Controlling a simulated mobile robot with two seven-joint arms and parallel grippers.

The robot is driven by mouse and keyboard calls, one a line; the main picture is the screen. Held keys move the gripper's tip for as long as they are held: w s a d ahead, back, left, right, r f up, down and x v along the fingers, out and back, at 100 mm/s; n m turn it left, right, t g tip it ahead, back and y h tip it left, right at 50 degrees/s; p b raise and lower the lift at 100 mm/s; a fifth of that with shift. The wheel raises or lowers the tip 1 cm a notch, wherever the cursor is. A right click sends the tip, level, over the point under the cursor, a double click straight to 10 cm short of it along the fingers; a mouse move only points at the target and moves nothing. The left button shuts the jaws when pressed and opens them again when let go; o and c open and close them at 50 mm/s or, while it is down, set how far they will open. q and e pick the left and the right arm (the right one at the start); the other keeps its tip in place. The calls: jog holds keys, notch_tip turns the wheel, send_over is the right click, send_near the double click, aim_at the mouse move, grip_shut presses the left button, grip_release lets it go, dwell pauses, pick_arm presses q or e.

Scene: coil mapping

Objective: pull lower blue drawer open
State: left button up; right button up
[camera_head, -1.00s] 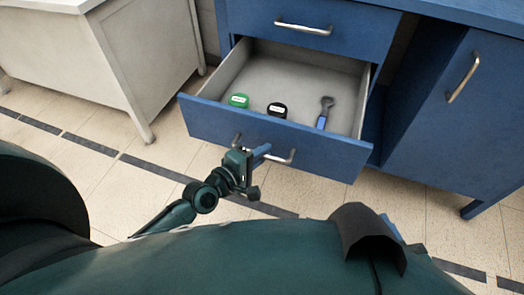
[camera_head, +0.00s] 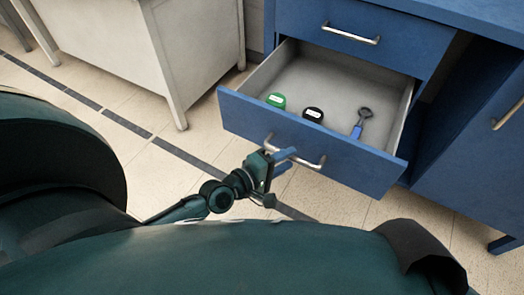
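The lower blue drawer (camera_head: 330,153) stands pulled well out of the blue cabinet, its grey inside showing. Its metal bar handle (camera_head: 313,164) runs across the front panel. My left gripper (camera_head: 286,160) is at the left half of this handle, with its two fingers showing apart. The fingers overlap the bar in the picture, and I cannot tell whether they touch it. My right gripper is not in view.
Above is a shut upper blue drawer (camera_head: 385,35) with its own handle. A blue cabinet door (camera_head: 470,150) is at the right. A white desk (camera_head: 190,50) stands at the left. Tiled floor (camera_head: 180,165) lies clear between the desk and the drawer.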

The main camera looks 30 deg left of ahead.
pick_arm(q)
jog(key=v, duration=1)
jog(key=shift+s+p, duration=0.25)
jog(key=shift+p, duration=0.1)
jog(key=shift+a, duration=0.1)
